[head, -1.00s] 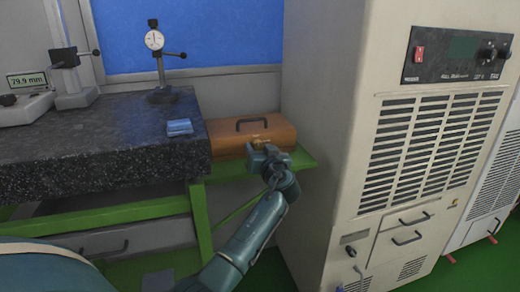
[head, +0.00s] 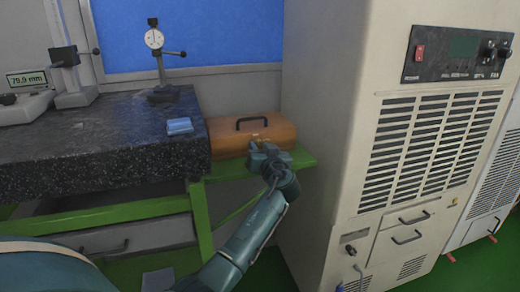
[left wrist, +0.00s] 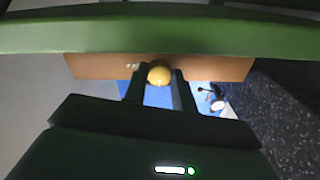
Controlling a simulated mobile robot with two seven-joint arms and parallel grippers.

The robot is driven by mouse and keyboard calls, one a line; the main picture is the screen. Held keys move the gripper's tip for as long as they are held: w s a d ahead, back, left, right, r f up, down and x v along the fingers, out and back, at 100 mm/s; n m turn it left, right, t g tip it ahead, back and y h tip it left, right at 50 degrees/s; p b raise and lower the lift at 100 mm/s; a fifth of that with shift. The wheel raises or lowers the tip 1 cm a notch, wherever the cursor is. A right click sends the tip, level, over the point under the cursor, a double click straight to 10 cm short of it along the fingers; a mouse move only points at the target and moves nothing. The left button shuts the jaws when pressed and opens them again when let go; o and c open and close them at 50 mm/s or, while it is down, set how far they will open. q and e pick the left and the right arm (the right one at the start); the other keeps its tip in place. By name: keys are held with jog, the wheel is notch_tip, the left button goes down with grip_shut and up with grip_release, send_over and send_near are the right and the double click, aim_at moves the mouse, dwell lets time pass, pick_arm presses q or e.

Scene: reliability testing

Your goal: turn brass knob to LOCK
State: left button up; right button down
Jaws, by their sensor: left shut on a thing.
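The brass knob (left wrist: 159,76) is on the front face of an orange-brown case (head: 228,143). In the left wrist view it sits between the two dark fingers of my left gripper (left wrist: 156,86), which is shut on it. In the head view my left gripper (head: 266,152) is at the case's front, and its fingers largely hide the knob. The case also shows in the left wrist view (left wrist: 100,68), with small pale marks beside the knob that are too small to read. My right gripper is not in view.
The case rests on a green shelf (head: 304,158) beside a dark granite table (head: 80,160). A dial gauge stand (head: 155,60) and a blue block (head: 179,126) are on the table. A tall beige cabinet (head: 335,110) stands close on the right.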

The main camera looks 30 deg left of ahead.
pick_arm(q)
jog(key=shift+m, duration=0.4)
jog(key=m, duration=0.3)
jog(key=m+p, duration=0.1)
jog(key=m, duration=0.4)
jog(key=shift+s+r+m+p, duration=0.1)
jog(key=shift+m+p, duration=0.55)
jog(key=shift+m, duration=0.45)
jog(key=m+p, duration=0.2)
jog(key=m, duration=0.1)
jog(key=shift+m, duration=0.3)
jog(key=shift+m+p, duration=0.35)
jog(key=shift+m, duration=0.25)
jog(key=shift+m+p, duration=0.3)
jog(key=shift+m, duration=0.7)
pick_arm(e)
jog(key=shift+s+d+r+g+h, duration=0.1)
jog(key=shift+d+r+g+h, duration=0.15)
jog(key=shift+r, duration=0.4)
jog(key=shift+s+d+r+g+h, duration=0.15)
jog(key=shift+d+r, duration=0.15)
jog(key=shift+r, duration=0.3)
